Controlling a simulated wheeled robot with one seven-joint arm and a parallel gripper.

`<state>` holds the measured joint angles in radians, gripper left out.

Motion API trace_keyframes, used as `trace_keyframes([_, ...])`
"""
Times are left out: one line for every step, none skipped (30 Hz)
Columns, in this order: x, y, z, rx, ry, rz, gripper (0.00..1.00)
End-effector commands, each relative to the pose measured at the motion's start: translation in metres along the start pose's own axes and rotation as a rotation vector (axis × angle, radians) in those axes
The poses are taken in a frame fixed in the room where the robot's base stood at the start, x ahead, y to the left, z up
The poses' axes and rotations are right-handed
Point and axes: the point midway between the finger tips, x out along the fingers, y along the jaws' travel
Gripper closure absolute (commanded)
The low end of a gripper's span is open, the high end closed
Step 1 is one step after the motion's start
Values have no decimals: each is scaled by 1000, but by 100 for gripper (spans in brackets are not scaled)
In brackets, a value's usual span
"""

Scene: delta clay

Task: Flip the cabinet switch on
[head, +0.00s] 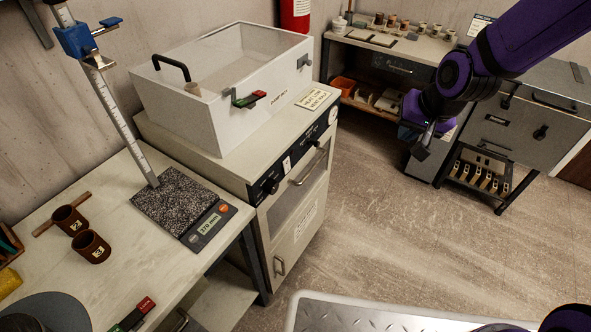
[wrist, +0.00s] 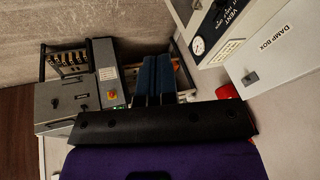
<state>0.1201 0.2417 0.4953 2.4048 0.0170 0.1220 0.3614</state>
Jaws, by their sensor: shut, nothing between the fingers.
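The white cabinet (head: 240,165) stands left of centre in the head view, with a dark control panel (head: 290,160) along its front top edge.
A grey machine (head: 520,120) stands at the right, behind my arm. It also shows in the wrist view (wrist: 70,100) near a red knob on a yellow plate (wrist: 112,95). A workbench (head: 150,240) with mugs (head: 91,247) and a height gauge is at left. The centre floor is clear.

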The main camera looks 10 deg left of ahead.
Motion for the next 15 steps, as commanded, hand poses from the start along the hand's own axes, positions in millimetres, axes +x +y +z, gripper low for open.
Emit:
trace_keyframes([13,-4,2,13,-12,-20,100])
trace_keyframes([19,-7,3,21,-15,-32,100])
trace_keyframes([28,-11,4,32,-21,-48,100])
trace_keyframes([34,-14,5,40,-23,-61,100])
trace_keyframes([40,-17,7,49,-28,-73,100])
trace_keyframes([48,-21,9,62,-33,-90,100])
trace_keyframes([54,-24,10,72,-37,-102,100])
trace_keyframes([60,-27,12,81,-41,-115,100])
trace_keyframes([67,-32,14,95,-46,-133,100])
trace_keyframes([72,-34,16,106,-50,-145,100])
trace_keyframes([78,-38,17,118,-54,-158,100])
trace_keyframes([85,-42,20,133,-60,-176,100])
trace_keyframes([90,-45,21,145,-62,-189,100])
trace_keyframes([96,-48,23,158,-67,-202,100])
trace_keyframes([102,-53,25,176,-72,-221,100])
